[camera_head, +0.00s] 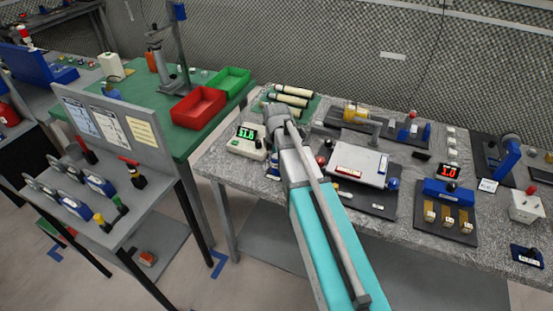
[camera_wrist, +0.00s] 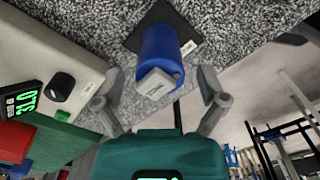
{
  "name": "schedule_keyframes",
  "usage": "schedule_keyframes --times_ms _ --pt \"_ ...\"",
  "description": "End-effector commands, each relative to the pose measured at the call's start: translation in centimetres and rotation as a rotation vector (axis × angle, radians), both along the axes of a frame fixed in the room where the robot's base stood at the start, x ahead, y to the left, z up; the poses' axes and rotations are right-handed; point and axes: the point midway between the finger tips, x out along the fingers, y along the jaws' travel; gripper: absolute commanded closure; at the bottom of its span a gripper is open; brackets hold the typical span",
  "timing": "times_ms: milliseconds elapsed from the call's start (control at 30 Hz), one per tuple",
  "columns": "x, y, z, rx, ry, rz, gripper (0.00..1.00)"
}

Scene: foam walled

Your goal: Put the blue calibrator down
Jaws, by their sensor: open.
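The blue calibrator (camera_wrist: 158,50) is a blue cylinder with a pale grey block at its near end. In the wrist view it rests at a small black pad (camera_wrist: 188,22) on the speckled grey table. My gripper (camera_wrist: 159,84) is open, with one finger on each side of the calibrator's near end and visible gaps between. In the head view my arm hides most of the calibrator and the fingers.
A white meter with a green display (camera_head: 247,141) stands close by on the left. A white plate device (camera_head: 357,163) stands to the right. Red (camera_head: 198,106) and green (camera_head: 232,80) bins sit on the green bench. The grey tool stand (camera_head: 110,120) is at left.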

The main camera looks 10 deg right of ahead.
Motion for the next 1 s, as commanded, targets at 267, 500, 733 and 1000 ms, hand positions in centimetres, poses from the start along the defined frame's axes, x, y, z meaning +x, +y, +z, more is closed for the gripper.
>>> schedule_keyframes --times_ms 267,500,733,1000 --pt "0.0 0.0 2.2 0.0 0.0 0.0 0.08" --pt "0.0 0.0 4.2 0.0 0.0 0.0 0.08" --pt "0.0 0.0 6.2 0.0 0.0 0.001 0.08" --pt "0.0 0.1 8.4 0.0 0.0 0.001 0.08"
